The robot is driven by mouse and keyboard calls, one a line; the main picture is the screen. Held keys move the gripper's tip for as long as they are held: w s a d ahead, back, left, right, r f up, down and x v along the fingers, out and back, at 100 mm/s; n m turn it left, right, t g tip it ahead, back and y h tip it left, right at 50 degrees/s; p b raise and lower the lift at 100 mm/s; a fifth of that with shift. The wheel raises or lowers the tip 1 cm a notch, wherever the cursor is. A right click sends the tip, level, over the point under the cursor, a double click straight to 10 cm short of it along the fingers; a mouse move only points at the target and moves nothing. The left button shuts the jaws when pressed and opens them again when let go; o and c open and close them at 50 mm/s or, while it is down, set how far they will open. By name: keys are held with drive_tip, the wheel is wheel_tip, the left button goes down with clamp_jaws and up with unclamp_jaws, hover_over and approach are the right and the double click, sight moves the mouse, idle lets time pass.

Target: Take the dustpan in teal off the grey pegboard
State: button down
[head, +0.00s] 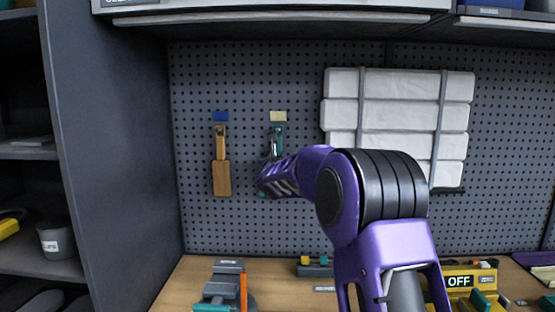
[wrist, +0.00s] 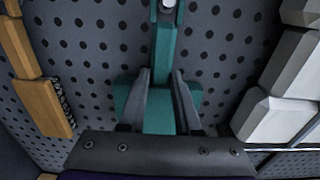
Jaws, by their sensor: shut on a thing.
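The teal dustpan (wrist: 159,105) hangs upright on the grey pegboard (head: 260,225), under a pale yellow label (head: 278,116). In the head view only the top of its teal handle (head: 281,133) shows clearly; my arm hides most of the rest. In the wrist view its handle runs up to a light-coloured hook (wrist: 168,5) at the top edge. My gripper (wrist: 160,90) is shut on the dustpan, with one finger on each side of the lower handle, just above the wide pan. In the head view my gripper (head: 270,180) is in front of the pegboard.
A wooden-coloured brush (head: 222,178) hangs to the left under a blue label. White stacked packs (head: 398,85) held by grey straps are to the right. A shelf (head: 270,18) overhangs above. The workbench (head: 175,280) below holds tools. A dark cabinet side (head: 115,140) stands at left.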

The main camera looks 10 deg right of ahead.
drive_tip(key=shift+r, duration=0.25)
drive_tip(key=s+a+b, duration=0.1)
drive_tip(key=s+b, duration=0.5)
drive_tip(key=s, duration=0.1)
drive_tip(key=shift+s+a, duration=0.2)
drive_tip(key=shift+a, duration=0.05)
idle(0.7)
drive_tip(key=s+a+b, duration=0.1)
drive_tip(key=s+b, duration=0.3)
drive_tip(key=s, duration=0.4)
drive_tip(key=shift+a, duration=0.3)
idle(0.4)
